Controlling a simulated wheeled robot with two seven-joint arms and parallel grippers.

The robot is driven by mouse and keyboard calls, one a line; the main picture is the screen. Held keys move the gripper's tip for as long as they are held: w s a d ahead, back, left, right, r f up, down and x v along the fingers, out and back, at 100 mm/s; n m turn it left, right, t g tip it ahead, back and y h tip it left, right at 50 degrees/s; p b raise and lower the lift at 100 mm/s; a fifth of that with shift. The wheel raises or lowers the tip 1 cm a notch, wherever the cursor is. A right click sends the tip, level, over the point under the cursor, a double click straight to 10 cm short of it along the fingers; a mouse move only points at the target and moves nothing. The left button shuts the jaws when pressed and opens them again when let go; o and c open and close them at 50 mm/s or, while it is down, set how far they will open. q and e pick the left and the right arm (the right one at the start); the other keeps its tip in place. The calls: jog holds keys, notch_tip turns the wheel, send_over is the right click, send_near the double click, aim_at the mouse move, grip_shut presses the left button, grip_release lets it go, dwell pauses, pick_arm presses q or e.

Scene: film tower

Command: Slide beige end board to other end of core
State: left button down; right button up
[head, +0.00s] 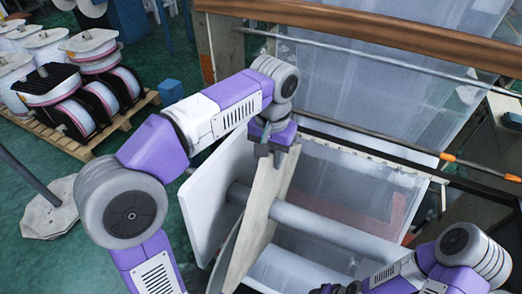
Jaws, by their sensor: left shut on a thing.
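The beige end board (262,205) stands on edge, tilted in the picture, in the middle of the head view. A pale core (325,228) runs from the left toward the lower right and meets the board; how it passes through the board is partly hidden. My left gripper (270,150) points down and is shut on the board's upper edge. My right gripper (335,289) shows only as dark parts at the bottom edge, to the right of the board; its fingers are cut off by the frame.
A white panel (203,200) stands just left of the beige board. Clear film (355,185) and metal bars of the machine lie behind and right of it. A pallet (105,137) with several film reels stands at upper left. A grey post base (48,208) stands on the green floor.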

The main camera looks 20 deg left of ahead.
pick_arm(q)
jog(key=shift+s+d+f, duration=0.1)
jog(key=shift+d, duration=1.2)
